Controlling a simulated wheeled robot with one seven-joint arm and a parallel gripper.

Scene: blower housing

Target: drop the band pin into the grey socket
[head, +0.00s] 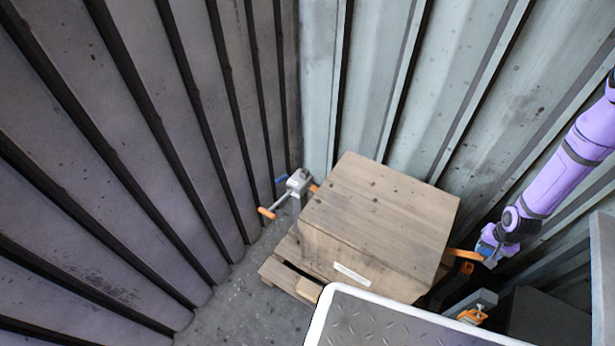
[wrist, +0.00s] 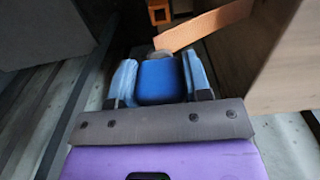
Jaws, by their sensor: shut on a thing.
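My gripper (head: 489,254) is low on the right, beside the wooden crate. In the wrist view its two pale blue fingers (wrist: 160,82) are shut on a blue piece (wrist: 160,80) with a dull grey end, apparently the band pin. An orange band (wrist: 207,25) runs from the crate side toward that grey end; I cannot tell whether they are joined. In the head view the band (head: 462,254) reaches from the crate to the gripper. A grey block (head: 482,299) with orange parts stands below the gripper, apart from it, and may be the grey socket. Its opening is not clear.
The wooden crate (head: 378,215) stands on a pallet (head: 285,275) in the corner. A grey crank unit (head: 298,182) with orange and blue handles is at its left. Ribbed metal walls (head: 120,150) close in behind. A dark box (head: 545,315) stands at lower right. An orange square frame (wrist: 159,12) lies ahead.

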